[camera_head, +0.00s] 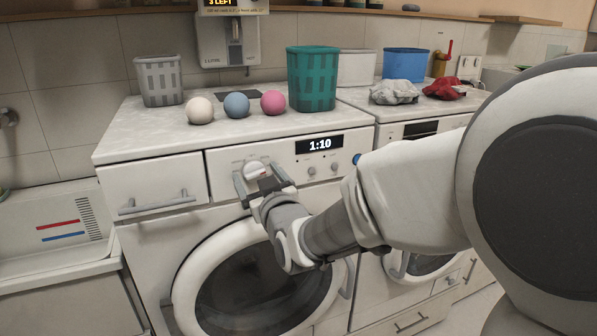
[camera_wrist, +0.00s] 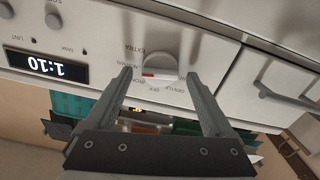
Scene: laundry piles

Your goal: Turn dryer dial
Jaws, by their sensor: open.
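The dryer dial (camera_head: 254,168) is a round white knob with a red mark on the front panel of the dryer (camera_head: 225,226), left of a display (camera_head: 319,144) reading 1:10. My gripper (camera_head: 258,177) is open in front of the dial, one finger to each side of it. The wrist view is upside down. There the dial (camera_wrist: 163,66) shows between the fingertips of my gripper (camera_wrist: 158,74), with labels such as EXTRA, NORMAL and GENTLE around it. I cannot tell whether either finger touches the dial. Nothing is held.
White (camera_head: 200,110), blue (camera_head: 236,105) and pink (camera_head: 273,103) balls stand on top, between a grey basket (camera_head: 159,81) and a teal basket (camera_head: 312,79). A drawer (camera_head: 152,194) with a handle lies left of the dial. Small buttons lie right of it. A second machine stands to the right.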

